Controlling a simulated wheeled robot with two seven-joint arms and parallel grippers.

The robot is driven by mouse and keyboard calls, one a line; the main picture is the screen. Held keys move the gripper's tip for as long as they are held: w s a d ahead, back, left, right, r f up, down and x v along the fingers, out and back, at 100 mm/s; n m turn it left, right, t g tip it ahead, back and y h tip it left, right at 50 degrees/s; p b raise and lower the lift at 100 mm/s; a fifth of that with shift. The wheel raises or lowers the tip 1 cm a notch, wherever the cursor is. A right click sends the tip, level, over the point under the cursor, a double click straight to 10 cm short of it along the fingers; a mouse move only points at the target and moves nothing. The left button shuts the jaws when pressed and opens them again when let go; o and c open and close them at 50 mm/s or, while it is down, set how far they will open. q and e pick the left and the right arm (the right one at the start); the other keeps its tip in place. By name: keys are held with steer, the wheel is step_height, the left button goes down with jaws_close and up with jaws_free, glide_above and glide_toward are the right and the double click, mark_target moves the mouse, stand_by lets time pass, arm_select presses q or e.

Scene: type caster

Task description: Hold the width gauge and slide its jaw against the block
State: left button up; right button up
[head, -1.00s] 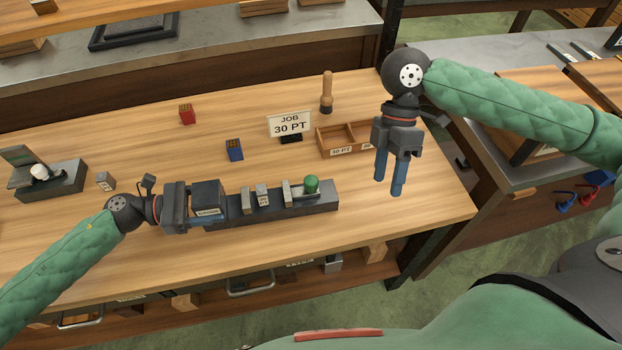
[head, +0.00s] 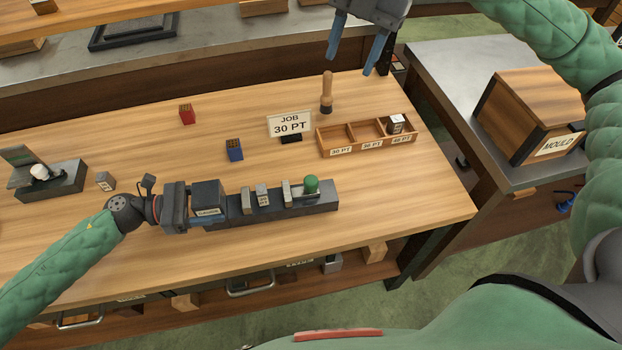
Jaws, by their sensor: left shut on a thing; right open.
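The width gauge (head: 322,202) is a long dark bar lying on the wooden bench, with upright jaws and a green knob (head: 311,184) on its sliding jaw (head: 288,194). A small grey block (head: 262,195) stands on the bar between the fixed jaw (head: 246,200) and the sliding jaw; a gap shows between the block and the sliding jaw. My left gripper (head: 212,214) is shut on the gauge's left end. My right gripper (head: 354,52) is open and empty, high at the top of the view, well away from the gauge.
A JOB 30 PT sign (head: 290,125) stands behind the gauge. A compartment tray (head: 368,138) holds one block at its right end. A wooden-handled tool (head: 327,93), a red block (head: 187,114) and a blue block (head: 234,150) stand farther back. Bench right of the gauge is clear.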

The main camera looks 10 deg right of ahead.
steer(key=s+a+f+h, duration=0.2)
steer(key=a+f, duration=0.3)
steer(key=f, duration=0.3)
steer(key=m+t+h, duration=0.1)
steer(key=t, duration=0.1)
glide_toward(311, 180)
steer(key=f, duration=1)
steer(key=shift+w+a+f, duration=0.15)
steer(key=shift+w+f, duration=0.05)
steer(key=shift+f, duration=0.1)
steer(key=shift+c, duration=0.2)
